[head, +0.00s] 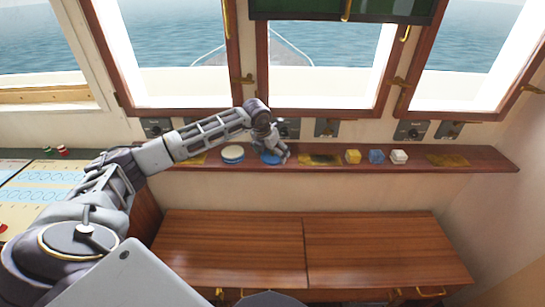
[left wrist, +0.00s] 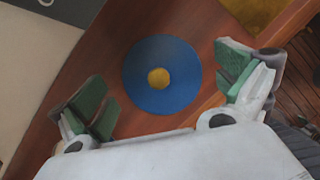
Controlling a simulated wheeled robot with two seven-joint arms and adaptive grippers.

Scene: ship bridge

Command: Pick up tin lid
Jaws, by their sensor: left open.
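The tin lid, a round blue disc with a yellow centre, lies on the wooden shelf in the left wrist view (left wrist: 183,72). In the head view the blue lid (head: 268,160) shows partly behind my gripper. My left gripper (head: 284,154) is over the lid at the shelf. In the left wrist view its green-padded fingers (left wrist: 168,88) are spread wide, one on each side of the lid, with nothing between them gripped. Whether the fingers touch the shelf cannot be told. My right gripper is not in view.
On the shelf (head: 465,161), a round cream-topped tin (head: 232,154) stands left of the lid. Windows rise behind; a wooden cabinet (head: 230,245) is below.

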